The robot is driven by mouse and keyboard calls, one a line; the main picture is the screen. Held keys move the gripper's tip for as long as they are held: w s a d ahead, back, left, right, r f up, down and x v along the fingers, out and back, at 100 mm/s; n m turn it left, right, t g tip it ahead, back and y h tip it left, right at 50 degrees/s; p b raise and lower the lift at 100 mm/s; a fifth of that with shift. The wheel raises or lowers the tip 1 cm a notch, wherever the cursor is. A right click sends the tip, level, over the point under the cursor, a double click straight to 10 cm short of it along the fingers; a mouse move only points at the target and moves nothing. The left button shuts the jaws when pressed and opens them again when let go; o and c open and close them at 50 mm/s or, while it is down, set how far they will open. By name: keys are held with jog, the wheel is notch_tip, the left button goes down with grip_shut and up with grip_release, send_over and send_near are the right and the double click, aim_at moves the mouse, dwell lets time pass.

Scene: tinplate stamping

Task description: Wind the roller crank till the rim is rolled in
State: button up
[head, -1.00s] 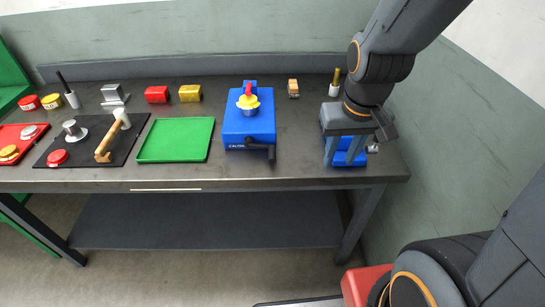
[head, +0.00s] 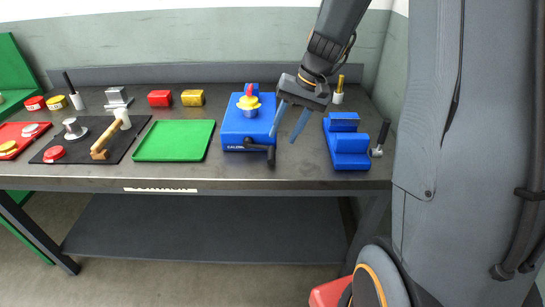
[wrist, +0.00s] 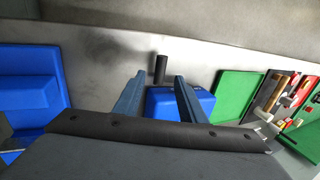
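The blue roller machine (head: 236,122) stands mid-table with a yellow and red top piece (head: 248,98) over a metal cup. Its black crank (head: 262,148) is on the front right side, with the handle end hanging low. My gripper (head: 285,137) is open and empty, fingers pointing down, just right of the machine and crank. In the wrist view, the crank handle (wrist: 160,69) shows beyond and between the two open fingers, with the blue roller body (wrist: 180,103) behind them. The fingers appear apart from the handle. The rim itself is too small to judge.
A second blue machine (head: 349,145) with a black-handled lever (head: 382,138) stands to the right. A green tray (head: 176,141) lies to the left, then a dark mat (head: 120,143) with a mallet (head: 108,138). Red (head: 160,98) and yellow (head: 192,97) blocks sit behind.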

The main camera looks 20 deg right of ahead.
aim_at(273, 153)
jog(key=shift+w+p+x, duration=0.15)
jog(key=shift+p+x, duration=0.25)
jog(key=shift+x, duration=1.55)
jog(key=shift+w+p+x, duration=0.1)
jog(key=shift+p+x, duration=0.25)
jog(key=shift+x, duration=1.55)
grip_shut()
